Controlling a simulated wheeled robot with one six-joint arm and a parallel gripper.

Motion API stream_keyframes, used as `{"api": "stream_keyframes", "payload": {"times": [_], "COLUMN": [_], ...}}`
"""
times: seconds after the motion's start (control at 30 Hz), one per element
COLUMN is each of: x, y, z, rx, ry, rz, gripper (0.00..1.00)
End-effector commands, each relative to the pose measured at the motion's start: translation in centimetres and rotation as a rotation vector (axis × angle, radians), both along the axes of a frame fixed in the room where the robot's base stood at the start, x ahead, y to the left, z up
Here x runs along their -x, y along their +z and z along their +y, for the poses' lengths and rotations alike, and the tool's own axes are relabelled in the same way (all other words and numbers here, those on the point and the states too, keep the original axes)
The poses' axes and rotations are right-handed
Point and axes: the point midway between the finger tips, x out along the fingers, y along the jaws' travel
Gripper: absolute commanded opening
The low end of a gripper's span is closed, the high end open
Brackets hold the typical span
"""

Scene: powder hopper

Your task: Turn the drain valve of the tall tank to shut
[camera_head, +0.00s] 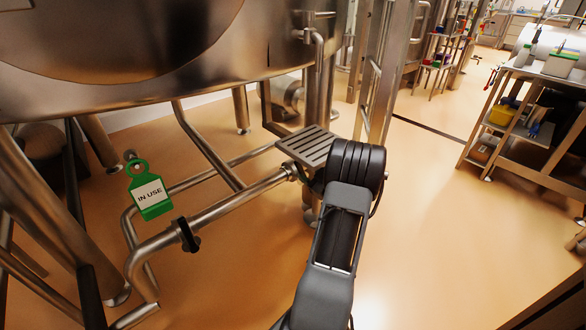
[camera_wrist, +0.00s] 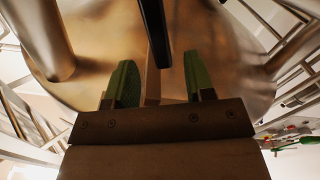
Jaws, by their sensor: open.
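In the wrist view my gripper (camera_wrist: 160,58) is open, with green finger pads apart on both sides. A dark lever-like bar (camera_wrist: 155,30) reaches down from the top edge into the gap between them; I cannot tell whether it touches a finger or is the drain valve's handle. Behind it is the rounded metal underside of a tank (camera_wrist: 225,60). In the head view a large steel tank (camera_head: 110,95) fills the upper left. A black valve handle (camera_head: 187,236) sits on the slanting pipe below it. My arm hides the gripper in that view.
A green "IN USE" tag (camera_head: 150,195) hangs left of the pipe (camera_head: 235,202). A slatted metal step (camera_head: 308,146) lies just left of my arm. Steel legs and pipes crowd the left. A shelved cart (camera_head: 525,125) stands at right; the floor (camera_head: 440,230) between is clear.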

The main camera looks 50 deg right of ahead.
Motion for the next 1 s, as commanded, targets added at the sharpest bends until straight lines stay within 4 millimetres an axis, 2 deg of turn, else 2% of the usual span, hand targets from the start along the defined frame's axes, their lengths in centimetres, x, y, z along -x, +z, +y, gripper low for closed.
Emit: {"api": "stream_keyframes", "payload": {"times": [0.2, 0.4, 0.6, 0.9, 1.0], "x": [-4.0, -6.3, -7.3, -7.5, -7.5], "y": [-0.3, -0.1, -0.1, 0.0, 0.0], "z": [-0.2, -0.3, -0.3, -0.3, -0.3], "rx": [0.001, 0.000, 0.000, 0.000, 0.000], "ry": [0.002, 0.003, 0.003, 0.003, 0.003], "rz": [0.000, 0.000, 0.000, 0.000, 0.000], "gripper": [0.49, 0.49, 0.49, 0.49, 0.40]}}
